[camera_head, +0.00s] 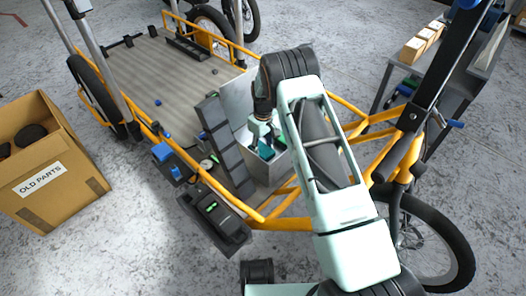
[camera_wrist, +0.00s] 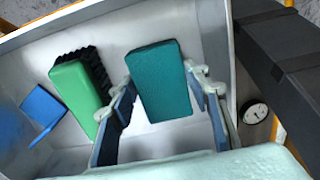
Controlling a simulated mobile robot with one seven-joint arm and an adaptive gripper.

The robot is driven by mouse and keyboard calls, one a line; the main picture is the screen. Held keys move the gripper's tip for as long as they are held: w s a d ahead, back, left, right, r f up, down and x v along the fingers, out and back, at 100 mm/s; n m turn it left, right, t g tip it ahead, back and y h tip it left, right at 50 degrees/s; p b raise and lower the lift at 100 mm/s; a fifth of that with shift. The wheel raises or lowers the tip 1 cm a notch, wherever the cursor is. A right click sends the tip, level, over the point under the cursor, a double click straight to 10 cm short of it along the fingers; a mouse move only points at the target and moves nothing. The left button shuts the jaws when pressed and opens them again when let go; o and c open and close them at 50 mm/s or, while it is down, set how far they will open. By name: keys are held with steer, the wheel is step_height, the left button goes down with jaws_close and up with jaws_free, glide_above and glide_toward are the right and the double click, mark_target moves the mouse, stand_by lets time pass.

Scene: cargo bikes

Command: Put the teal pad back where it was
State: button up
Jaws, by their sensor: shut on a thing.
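The teal pad (camera_wrist: 160,80) is between the two fingertips of my gripper (camera_wrist: 160,88) in the wrist view, and the gripper is shut on it. The pad is over or inside a light grey metal box (camera_wrist: 170,140), close to its inner wall. I cannot tell whether it touches the box floor. A green brush (camera_wrist: 75,85) with black bristles and a blue piece (camera_wrist: 42,105) lie left of the pad in the box. In the head view my gripper (camera_head: 262,135) reaches down into the box (camera_head: 240,98), and the arm hides part of it.
The box sits on the cargo bike's orange frame (camera_head: 347,107). A row of dark bins (camera_head: 222,130) and a round gauge (camera_head: 206,164) stand beside it. The bike's deck (camera_head: 150,70) is mostly clear. A carton marked OLD PARTS (camera_head: 50,185) is at left.

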mark_target(263, 149)
steer(key=shift+f, duration=0.2)
steer(key=o, duration=0.7)
step_height(263, 149, up, 12)
steer(key=p, duration=0.4)
steer(key=shift+r, duration=0.1)
steer(key=shift+w+r, duration=0.1)
